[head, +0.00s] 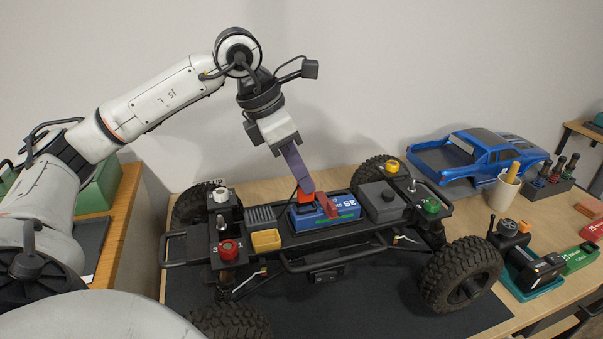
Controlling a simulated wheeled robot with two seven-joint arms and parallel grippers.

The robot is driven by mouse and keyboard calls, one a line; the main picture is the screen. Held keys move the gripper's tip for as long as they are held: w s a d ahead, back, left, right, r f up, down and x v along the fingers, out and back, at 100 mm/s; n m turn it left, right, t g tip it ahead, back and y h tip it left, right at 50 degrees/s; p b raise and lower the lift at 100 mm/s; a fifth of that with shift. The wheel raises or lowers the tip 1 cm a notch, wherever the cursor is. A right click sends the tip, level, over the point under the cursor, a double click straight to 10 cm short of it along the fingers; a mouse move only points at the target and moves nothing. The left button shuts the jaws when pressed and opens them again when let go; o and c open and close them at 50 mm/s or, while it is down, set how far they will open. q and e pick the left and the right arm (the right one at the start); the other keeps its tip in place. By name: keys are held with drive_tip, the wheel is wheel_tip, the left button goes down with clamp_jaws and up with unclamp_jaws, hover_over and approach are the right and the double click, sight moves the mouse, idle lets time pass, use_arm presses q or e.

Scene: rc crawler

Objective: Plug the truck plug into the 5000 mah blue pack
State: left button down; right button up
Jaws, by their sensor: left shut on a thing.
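The blue pack (343,215) sits in the middle of the crawler truck's chassis (370,232), with "3S" lettering and a green strip on its side. A dark red piece (326,206) stands on its top. My left gripper (304,187) comes down from above with its purple fingers at the pack's top left end. I cannot tell whether the plug touches or is seated in the pack. My right gripper is not in view.
Posts with coloured caps rise at the chassis corners. A blue truck body (478,160), a cup (504,190) and other packs (593,230) lie at the right.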

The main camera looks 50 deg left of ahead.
use_arm(q)
drive_tip(key=shift+f+b, duration=1)
drive_tip(key=shift+f, duration=0.2)
idle(0.5)
drive_tip(key=c, duration=1.7)
unclamp_jaws()
drive_tip(key=shift+o, duration=0.2)
drive_tip(key=p+v, duration=0.1)
drive_tip(key=v, duration=0.9)
drive_tip(key=shift+r, duration=0.2)
